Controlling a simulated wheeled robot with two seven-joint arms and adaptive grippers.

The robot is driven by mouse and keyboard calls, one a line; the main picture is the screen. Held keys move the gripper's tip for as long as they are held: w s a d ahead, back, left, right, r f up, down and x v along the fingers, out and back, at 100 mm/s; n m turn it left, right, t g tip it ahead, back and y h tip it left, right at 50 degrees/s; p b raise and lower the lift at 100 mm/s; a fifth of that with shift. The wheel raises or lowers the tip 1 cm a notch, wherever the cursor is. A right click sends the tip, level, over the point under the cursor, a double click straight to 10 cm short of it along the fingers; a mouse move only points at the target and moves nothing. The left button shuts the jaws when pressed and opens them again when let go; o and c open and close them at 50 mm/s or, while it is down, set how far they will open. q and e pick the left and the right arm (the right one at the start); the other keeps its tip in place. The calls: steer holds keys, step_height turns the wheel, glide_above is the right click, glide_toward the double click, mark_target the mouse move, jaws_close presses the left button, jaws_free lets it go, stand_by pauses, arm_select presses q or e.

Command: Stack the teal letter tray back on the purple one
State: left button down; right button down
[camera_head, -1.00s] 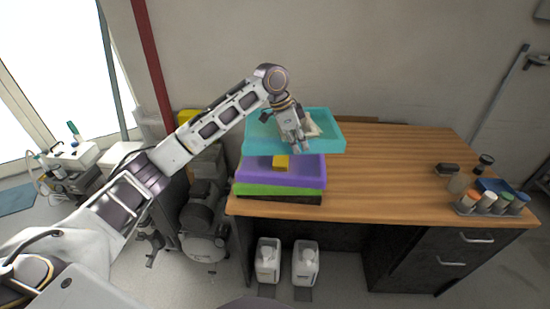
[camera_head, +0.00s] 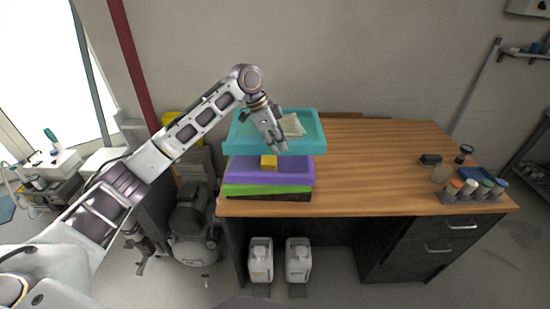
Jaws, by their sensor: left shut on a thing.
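The teal letter tray (camera_head: 309,145) is held level above and a little behind the front of the purple tray (camera_head: 296,169), at the left end of the desk. A pale crumpled item (camera_head: 293,125) lies in the teal tray. My left gripper (camera_head: 279,146) is shut on the teal tray's front wall, pointing down. The purple tray rests on a green tray (camera_head: 265,190), with a black one (camera_head: 290,197) at the bottom. A small yellow block (camera_head: 269,162) sits in the purple tray. The teal tray hides the purple tray's back part. My right gripper is out of view.
The wooden desk top (camera_head: 370,170) is clear right of the stack. Several capped bottles in a rack (camera_head: 470,192) and small dark items stand at its right end. Two white jugs (camera_head: 298,260) stand below. A compressor (camera_head: 195,225) stands left of the desk.

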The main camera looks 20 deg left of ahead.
mark_target(265, 143)
arm_select(q)
steer(key=shift+f+p, duration=0.3)
steer(key=shift+f, duration=2.8)
steer(key=shift+f, duration=1.95)
steer(key=c, duration=1.4)
jaws_free()
steer(key=shift+v, duration=6.05)
